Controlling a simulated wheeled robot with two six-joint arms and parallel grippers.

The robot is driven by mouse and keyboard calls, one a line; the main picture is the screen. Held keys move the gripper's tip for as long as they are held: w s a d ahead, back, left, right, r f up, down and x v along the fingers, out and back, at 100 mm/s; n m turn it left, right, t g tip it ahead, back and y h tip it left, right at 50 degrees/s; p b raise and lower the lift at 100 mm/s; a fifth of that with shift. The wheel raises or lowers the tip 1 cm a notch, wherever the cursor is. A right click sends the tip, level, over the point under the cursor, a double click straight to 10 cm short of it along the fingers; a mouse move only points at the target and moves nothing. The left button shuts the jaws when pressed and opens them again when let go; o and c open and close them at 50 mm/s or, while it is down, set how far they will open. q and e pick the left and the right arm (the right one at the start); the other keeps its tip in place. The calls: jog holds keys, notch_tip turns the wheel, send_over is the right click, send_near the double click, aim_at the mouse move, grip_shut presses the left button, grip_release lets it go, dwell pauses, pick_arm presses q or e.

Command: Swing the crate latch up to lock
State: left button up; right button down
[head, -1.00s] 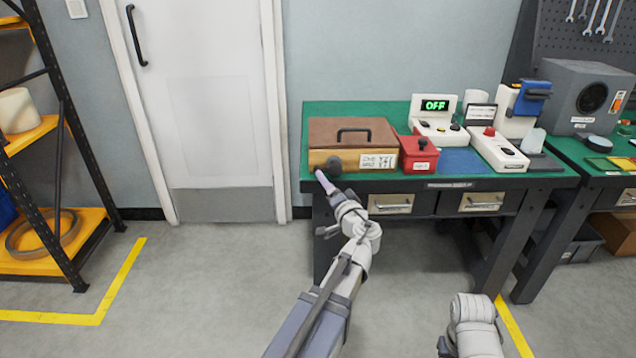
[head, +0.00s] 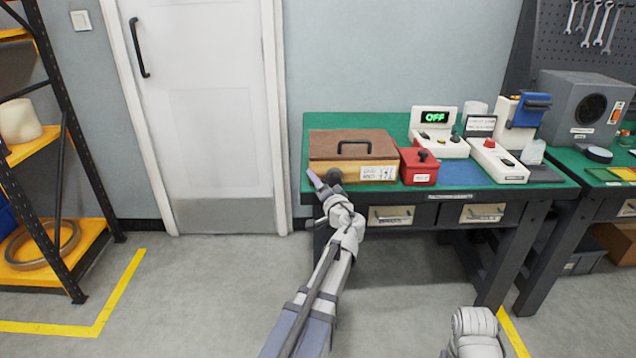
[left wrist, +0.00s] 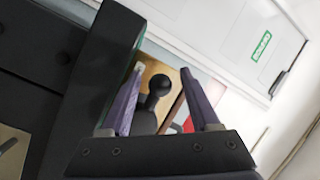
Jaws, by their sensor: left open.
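The crate (head: 324,145) is a wooden box with a brown lid and a black handle, on the left end of the green bench. Its latch (head: 335,175) shows as a dark round knob low on the front face. In the left wrist view the latch's black ball knob (left wrist: 158,87) on its dark arm appears between the purple fingers, with a gap on both sides. My left gripper (head: 321,181) is open and empty at the crate's front left corner; it also shows in the left wrist view (left wrist: 162,72). Finger contact is unclear. My right gripper is out of view.
A red box (head: 418,167) stands close to the crate's right side. Farther right are a white unit reading OFF (head: 434,130) and a white box with a red button (head: 500,160). Drawers (head: 391,216) lie under the bench edge.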

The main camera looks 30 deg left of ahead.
pick_arm(q)
grip_shut()
dwell(0.4)
